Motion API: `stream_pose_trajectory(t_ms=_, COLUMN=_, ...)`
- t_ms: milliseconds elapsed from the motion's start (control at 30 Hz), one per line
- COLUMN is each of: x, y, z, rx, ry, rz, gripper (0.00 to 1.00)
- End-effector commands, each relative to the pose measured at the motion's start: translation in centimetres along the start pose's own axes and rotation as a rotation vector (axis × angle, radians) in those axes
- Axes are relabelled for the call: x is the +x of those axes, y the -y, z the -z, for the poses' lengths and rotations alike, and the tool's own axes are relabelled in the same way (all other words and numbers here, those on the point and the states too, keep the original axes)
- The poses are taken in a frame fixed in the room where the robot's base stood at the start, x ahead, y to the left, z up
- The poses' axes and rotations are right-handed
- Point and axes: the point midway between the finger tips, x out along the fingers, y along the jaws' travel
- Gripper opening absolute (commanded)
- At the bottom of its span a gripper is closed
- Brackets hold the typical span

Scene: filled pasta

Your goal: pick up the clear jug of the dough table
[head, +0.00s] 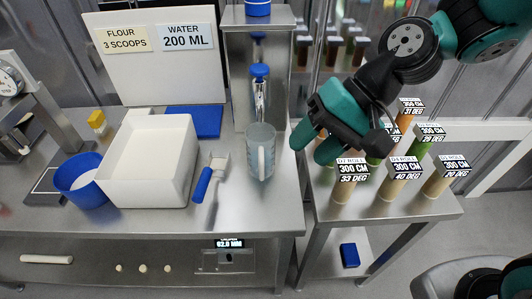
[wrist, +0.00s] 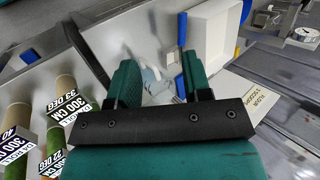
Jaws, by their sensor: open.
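The clear jug (head: 261,152) stands upright on the steel dough table (head: 225,208), near its right edge and below the tap. Its handle faces the front in the head view. My gripper (head: 305,148) is to the right of the jug and higher, apart from it. In the wrist view my gripper (wrist: 152,85) is open, with its two green fingers spread and nothing held. The jug (wrist: 155,80) shows there between and beyond the fingers, partly hidden by them.
A white bin (head: 148,155), a blue tub (head: 82,180) and a blue-handled scoop (head: 208,178) are left of the jug. A blue-topped tap (head: 259,72) stands behind it. A side table (head: 420,208) at right holds several labelled dough rolls (head: 345,185).

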Motion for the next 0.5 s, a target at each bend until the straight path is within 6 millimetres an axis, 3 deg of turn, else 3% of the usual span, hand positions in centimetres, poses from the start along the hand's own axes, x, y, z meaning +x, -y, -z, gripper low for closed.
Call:
stream_pose_trajectory(t_ms=100, x=3.1, y=-1.1, z=3.9, rx=0.348, ry=0.034, rz=0.144, gripper=0.45)
stream_pose_trajectory(t_ms=300, x=8.1, y=-4.5, z=9.1, rx=0.954, ry=0.105, rz=0.387, gripper=0.45)
stream_pose_trajectory(t_ms=500, x=11.6, y=-8.3, z=11.8, rx=1.414, ry=0.177, rz=0.565, gripper=0.45)
